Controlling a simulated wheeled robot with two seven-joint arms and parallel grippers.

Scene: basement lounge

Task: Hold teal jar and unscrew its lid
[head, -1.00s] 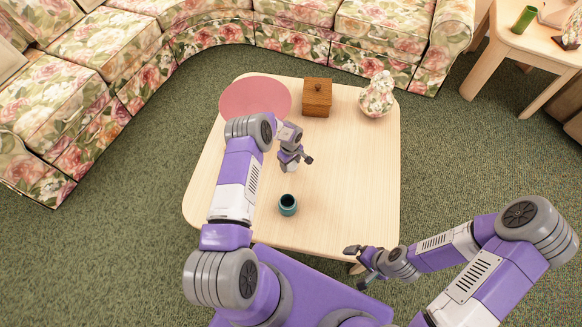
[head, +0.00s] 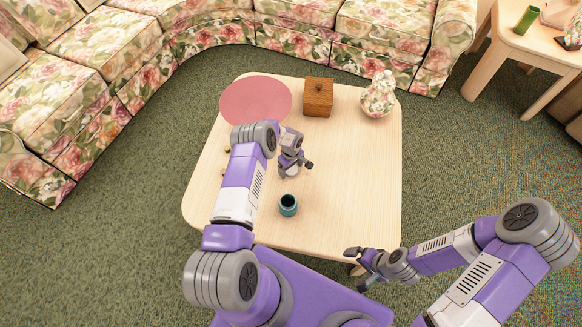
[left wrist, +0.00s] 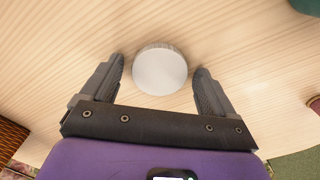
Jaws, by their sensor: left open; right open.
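The teal jar (head: 288,205) stands upright on the table with its dark mouth uncovered. A bit of teal shows at the top right corner of the left wrist view (left wrist: 308,4). A round, pale grey-white lid (left wrist: 160,72) lies flat between the fingers of my left gripper (left wrist: 159,66), with a gap on each side. In the head view, my left gripper (head: 296,170) is low over the table, just behind the jar, and mostly hides the lid. My right gripper (head: 358,268) is open and empty by the table's front edge, right of the jar.
On the table (head: 350,190) are a pink round mat (head: 255,100), a wooden box (head: 318,98) and a floral lidded jar (head: 378,95). Small brown items (head: 226,150) show partly behind my left arm. The table's right half is clear. Floral sofas (head: 220,18) stand behind.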

